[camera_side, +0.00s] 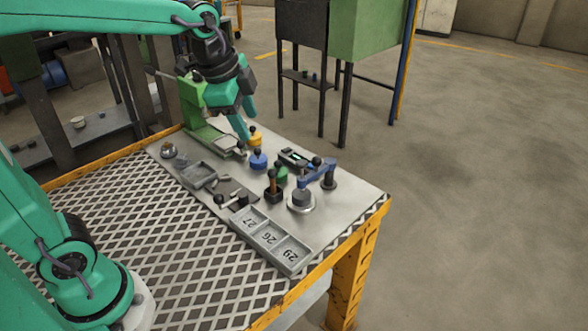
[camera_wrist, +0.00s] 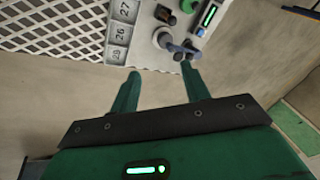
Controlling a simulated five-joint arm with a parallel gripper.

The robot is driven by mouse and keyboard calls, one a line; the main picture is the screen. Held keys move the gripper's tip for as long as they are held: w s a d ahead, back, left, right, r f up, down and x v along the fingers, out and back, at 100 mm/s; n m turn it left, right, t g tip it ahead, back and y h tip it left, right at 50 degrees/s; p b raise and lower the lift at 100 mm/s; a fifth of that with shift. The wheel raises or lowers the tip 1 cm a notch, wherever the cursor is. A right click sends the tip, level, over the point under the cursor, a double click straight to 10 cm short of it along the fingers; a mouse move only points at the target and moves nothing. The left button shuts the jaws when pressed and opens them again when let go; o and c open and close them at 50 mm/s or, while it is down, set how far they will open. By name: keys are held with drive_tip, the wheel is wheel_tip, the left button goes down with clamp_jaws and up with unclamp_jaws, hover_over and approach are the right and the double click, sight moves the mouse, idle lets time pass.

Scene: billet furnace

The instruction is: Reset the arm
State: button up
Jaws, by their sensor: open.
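My gripper (camera_side: 246,124) hangs above the back part of the grey work plate (camera_side: 345,200) in the side view. Its two green fingers are apart, with nothing seen between them. The fingertips appear close to a yellow knobbed piece (camera_side: 255,139), but I cannot tell the height between them. In the wrist view, the gripper (camera_wrist: 160,71) shows its fingers spread and empty. Beyond them lie the numbered tray (camera_wrist: 121,30) and the plate's edge. My arm reaches in from the upper left of the side view.
The plate carries a blue knobbed piece (camera_side: 258,161), a green one (camera_side: 281,176), a blue lever fixture (camera_side: 318,173), a three-pocket tray (camera_side: 270,240) and a green stand (camera_side: 192,103). A green cabinet (camera_side: 366,30) stands behind. Floor at right is clear.

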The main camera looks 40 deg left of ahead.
drive_tip(key=s+a+f+n+t, duration=0.1)
drive_tip(key=s+f+n, duration=0.1)
drive_tip(key=s+n, duration=0.9)
drive_tip(key=s, duration=0.3)
drive_tip(key=shift+a+f+t, duration=0.3)
drive_tip(key=shift+a+f, duration=0.05)
